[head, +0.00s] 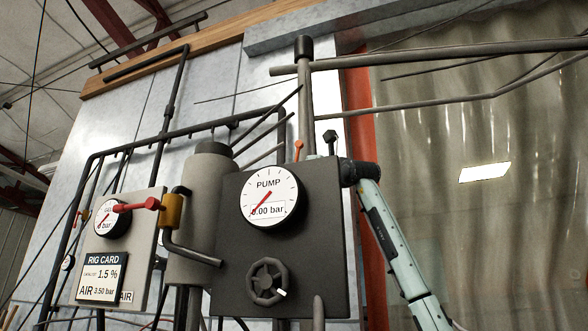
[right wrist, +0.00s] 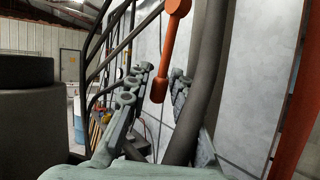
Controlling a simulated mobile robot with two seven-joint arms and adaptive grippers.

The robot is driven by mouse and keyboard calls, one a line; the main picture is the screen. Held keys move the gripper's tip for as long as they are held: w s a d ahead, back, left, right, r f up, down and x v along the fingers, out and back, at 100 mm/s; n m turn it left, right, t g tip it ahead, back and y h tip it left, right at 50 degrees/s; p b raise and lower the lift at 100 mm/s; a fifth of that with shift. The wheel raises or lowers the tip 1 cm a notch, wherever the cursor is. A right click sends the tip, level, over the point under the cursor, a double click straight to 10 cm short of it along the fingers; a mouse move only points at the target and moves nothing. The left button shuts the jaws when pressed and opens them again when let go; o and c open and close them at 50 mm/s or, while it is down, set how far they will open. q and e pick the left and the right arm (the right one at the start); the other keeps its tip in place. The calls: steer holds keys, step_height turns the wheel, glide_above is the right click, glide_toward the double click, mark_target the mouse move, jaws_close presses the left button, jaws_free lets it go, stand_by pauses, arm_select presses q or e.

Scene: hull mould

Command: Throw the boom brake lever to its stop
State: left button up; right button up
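An orange lever with rounded ends (right wrist: 169,48) shows close up in the right wrist view, in front of a dark post (right wrist: 203,85). Its small orange top (head: 298,147) shows in the head view above the pump box, beside the post. My right gripper (right wrist: 160,78) is open, one finger on each side of the lever's lower end; I cannot tell whether either finger touches it. In the head view my right arm rises from the lower right and its gripper is mostly hidden behind the pump box. My left gripper is not in view.
The dark pump box (head: 318,240) carries a gauge (head: 269,196) reading 0.00 bar and a handwheel (head: 267,282). A red-handled yellow valve (head: 171,211) and a grey cylinder (head: 205,180) stand left of it. Horizontal poles (head: 440,51) cross at upper right.

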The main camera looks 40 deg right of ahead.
steer(key=shift+w, duration=0.2)
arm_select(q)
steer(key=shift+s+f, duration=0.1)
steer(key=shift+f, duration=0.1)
arm_select(e)
jaws_close()
